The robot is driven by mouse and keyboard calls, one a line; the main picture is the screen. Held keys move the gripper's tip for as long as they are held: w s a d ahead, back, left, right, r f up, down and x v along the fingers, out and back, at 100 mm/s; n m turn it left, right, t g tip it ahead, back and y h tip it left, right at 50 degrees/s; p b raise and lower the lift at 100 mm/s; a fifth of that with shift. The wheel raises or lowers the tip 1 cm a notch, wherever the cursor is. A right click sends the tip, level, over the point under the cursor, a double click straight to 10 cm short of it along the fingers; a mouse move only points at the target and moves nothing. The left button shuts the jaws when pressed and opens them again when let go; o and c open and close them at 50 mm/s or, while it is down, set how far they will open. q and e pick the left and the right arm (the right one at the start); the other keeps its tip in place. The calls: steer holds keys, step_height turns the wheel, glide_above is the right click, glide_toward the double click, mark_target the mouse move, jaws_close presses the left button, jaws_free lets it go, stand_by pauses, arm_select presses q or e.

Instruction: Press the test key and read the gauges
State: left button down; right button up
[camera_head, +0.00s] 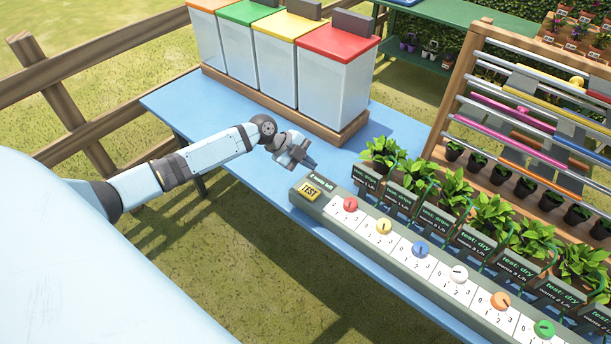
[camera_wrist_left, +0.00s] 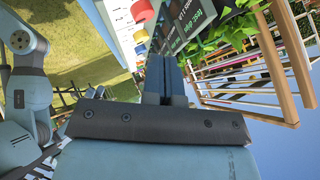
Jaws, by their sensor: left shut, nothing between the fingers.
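The yellow TEST key (camera_head: 310,190) sits at the left end of a long grey-green panel (camera_head: 330,210); small text above it is too small to read surely. My left gripper (camera_head: 310,165) is shut and empty, a little above and behind the key, apart from it. In the left wrist view its closed fingers (camera_wrist_left: 165,82) point towards the panel. Dark gauge signs (camera_head: 480,243) stand before the plants; several read "test: dry" with a "wants" line in L/h, while the leftmost ones are hard to read. My right gripper is out of view.
Red (camera_head: 350,204), yellow (camera_head: 384,227), blue (camera_head: 420,249), white, orange and green knobs line the panel over numbered scales. Potted plants (camera_head: 383,150) stand behind the signs. Lidded bins (camera_head: 335,85) stand at the back of the blue table (camera_head: 225,115). A wooden rack (camera_head: 455,100) is at right.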

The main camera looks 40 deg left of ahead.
arm_select(q)
steer(key=shift+f, duration=0.15)
steer(key=b, duration=0.4)
glide_toward(320, 193)
steer(key=w+d, duration=0.1)
steer(key=w+d+f, duration=0.1)
steer(key=d, duration=0.1)
steer(key=shift+f, duration=0.25)
steer(key=shift+f+b, duration=0.45)
steer(key=shift+f, duration=0.15)
stand_by(1.2)
steer(key=shift+f+b, duration=0.45)
steer(key=shift+b, duration=0.35)
